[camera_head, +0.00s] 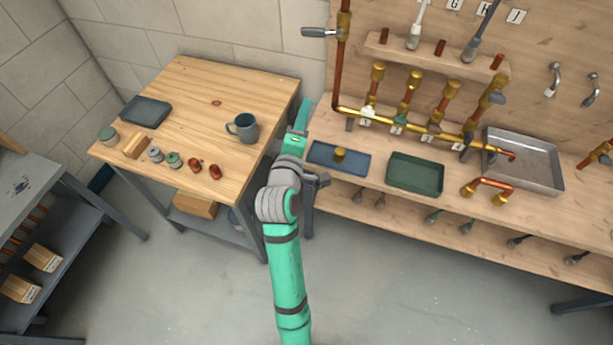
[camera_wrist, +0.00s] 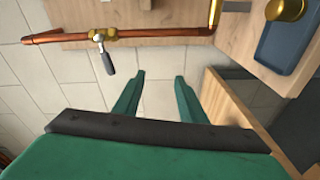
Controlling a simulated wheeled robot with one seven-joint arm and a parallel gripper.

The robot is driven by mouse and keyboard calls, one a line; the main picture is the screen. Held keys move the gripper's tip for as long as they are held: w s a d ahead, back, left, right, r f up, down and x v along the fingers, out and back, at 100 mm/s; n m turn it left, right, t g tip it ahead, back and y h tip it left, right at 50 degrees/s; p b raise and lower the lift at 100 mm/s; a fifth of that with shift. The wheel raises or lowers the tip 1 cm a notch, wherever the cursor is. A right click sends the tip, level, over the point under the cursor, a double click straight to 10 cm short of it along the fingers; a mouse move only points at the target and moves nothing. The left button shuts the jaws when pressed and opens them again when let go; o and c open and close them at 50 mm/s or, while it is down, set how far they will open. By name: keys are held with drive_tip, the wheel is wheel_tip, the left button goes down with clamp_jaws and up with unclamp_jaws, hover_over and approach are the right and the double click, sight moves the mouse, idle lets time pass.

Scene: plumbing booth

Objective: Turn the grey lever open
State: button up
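A grey lever (camera_head: 318,32) sits on a brass valve on the copper riser pipe (camera_head: 341,70) at the top of the head view. It points left, square to the pipe. In the wrist view the grey lever (camera_wrist: 107,62) hangs off the valve, left of my fingers and apart from them. My gripper (camera_wrist: 158,80) is open and empty in the wrist view.
A wooden table (camera_head: 215,80) with a mug (camera_head: 243,128) and small parts stands left of my arm. The workbench holds a blue tray (camera_head: 325,158), a green tray (camera_head: 415,175) and a metal tray (camera_head: 535,165). A rail (camera_head: 440,52) with white and grey-handled tools juts from the board.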

drive_tip(key=s+d+f+m+y, duration=0.1)
drive_tip(key=s+f+m+y, duration=0.1)
drive_tip(key=s+f, duration=0.9)
drive_tip(key=shift+f+g, duration=0.2)
drive_tip(key=shift+g, duration=0.1)
drive_tip(key=shift+c, duration=0.7)
